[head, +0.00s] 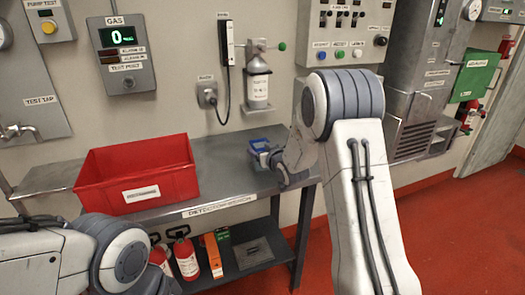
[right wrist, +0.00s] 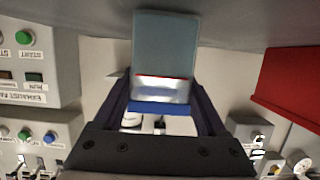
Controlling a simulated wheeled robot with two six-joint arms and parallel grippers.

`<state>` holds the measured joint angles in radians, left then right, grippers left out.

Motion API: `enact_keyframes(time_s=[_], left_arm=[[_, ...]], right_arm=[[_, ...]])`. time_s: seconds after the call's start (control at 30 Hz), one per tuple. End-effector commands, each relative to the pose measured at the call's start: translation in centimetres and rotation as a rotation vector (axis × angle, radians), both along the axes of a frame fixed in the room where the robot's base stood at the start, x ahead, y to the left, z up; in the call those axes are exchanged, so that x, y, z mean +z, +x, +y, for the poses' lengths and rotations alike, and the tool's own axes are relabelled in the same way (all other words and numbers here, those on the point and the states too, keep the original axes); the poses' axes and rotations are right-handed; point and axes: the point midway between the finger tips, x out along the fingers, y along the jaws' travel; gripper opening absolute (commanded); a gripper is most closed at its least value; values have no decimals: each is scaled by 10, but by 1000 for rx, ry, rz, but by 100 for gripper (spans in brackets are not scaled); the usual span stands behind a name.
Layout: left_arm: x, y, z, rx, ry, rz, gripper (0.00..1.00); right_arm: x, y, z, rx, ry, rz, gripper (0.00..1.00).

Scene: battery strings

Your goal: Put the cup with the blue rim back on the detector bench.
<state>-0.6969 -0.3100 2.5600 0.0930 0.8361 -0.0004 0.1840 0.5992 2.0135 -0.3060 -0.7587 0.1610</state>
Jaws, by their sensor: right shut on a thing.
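The cup with the blue rim (head: 258,145) is over the right part of the grey detector bench (head: 222,186), to the right of the red crate. My right gripper (head: 268,158) is shut on the cup. In the right wrist view the cup (right wrist: 165,45) sits between the fingers of the gripper (right wrist: 163,118), with its blue rim near them and a red line across its clear body. I cannot tell whether the cup's base touches the bench. My left arm shows at the lower left, but its gripper is out of view.
A large red crate (head: 137,190) stands on the left of the bench. A gas cylinder (head: 257,88) hangs on the wall behind the cup. Fire extinguishers (head: 186,258) and an orange box (head: 213,256) stand on the shelf below. Bare benchtop lies between crate and cup.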

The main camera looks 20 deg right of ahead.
Motion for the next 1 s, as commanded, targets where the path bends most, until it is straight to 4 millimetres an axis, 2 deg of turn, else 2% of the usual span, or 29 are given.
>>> enact_keyframes(time_s=[0.37, 0.4, 0.43, 0.77, 0.87, 1.0], left_arm=[[-5, 0, 0, 0, 0, 0, 43], [-3, 0, 0, 0, 0, 0, 43], [-3, 0, 0, 0, 0, 0, 43], [3, 0, 0, 0, 0, 0, 43], [-2, 0, 0, 0, 0, 0, 43], [-6, 0, 0, 0, 0, 0, 43]], right_arm=[[-5, 0, -1, -1, 0, -1, 12], [-3, 0, -1, -1, 0, -1, 90], [-3, 0, -1, -1, 0, -1, 100], [2, 0, -1, -1, 0, -1, 100], [4, -13, -2, -2, -2, -1, 100], [12, -41, -2, -2, -1, -2, 100]])
